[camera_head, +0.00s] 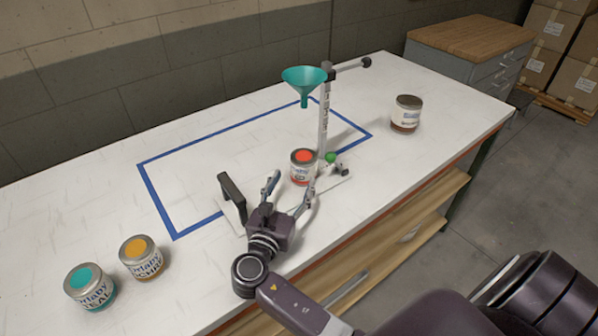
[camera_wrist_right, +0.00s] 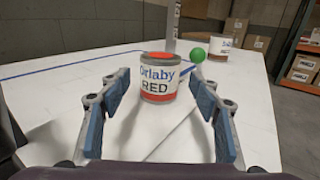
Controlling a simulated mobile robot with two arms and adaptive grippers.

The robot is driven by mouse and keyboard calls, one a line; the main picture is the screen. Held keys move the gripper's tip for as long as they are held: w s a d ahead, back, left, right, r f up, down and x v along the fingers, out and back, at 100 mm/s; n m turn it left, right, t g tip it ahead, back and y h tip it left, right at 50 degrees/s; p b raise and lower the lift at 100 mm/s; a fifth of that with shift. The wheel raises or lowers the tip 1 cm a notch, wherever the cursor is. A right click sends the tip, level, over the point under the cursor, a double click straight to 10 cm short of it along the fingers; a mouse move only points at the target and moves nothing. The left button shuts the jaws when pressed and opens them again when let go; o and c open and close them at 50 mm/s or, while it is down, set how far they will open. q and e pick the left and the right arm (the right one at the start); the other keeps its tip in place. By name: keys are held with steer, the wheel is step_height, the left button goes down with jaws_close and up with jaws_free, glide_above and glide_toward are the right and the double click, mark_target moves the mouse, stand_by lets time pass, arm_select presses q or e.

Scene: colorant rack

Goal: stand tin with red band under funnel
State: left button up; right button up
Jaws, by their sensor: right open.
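The tin with the red band (camera_head: 303,168) stands upright on the white table near the base of the funnel stand. In the right wrist view the tin (camera_wrist_right: 159,80) reads "RED" and stands ahead, between the finger lines. My right gripper (camera_head: 288,190) is open, its fingers pointing at the tin, apart from it; its blue finger pads show in the right wrist view (camera_wrist_right: 160,100). The teal funnel (camera_head: 304,82) is held above the table by an upright stand (camera_head: 324,125), up and behind the tin. My left gripper is not in view.
A teal tin (camera_head: 90,288) and an ochre tin (camera_head: 141,258) stand at the front left. Another tin (camera_head: 405,115) stands at the right. A dark handle-like bracket (camera_head: 231,196) rises left of my gripper. Blue tape (camera_head: 158,205) outlines a mostly clear area. A green knob (camera_head: 330,157) sits beside the red tin.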

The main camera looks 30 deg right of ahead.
steer(key=shift+v, duration=1.65)
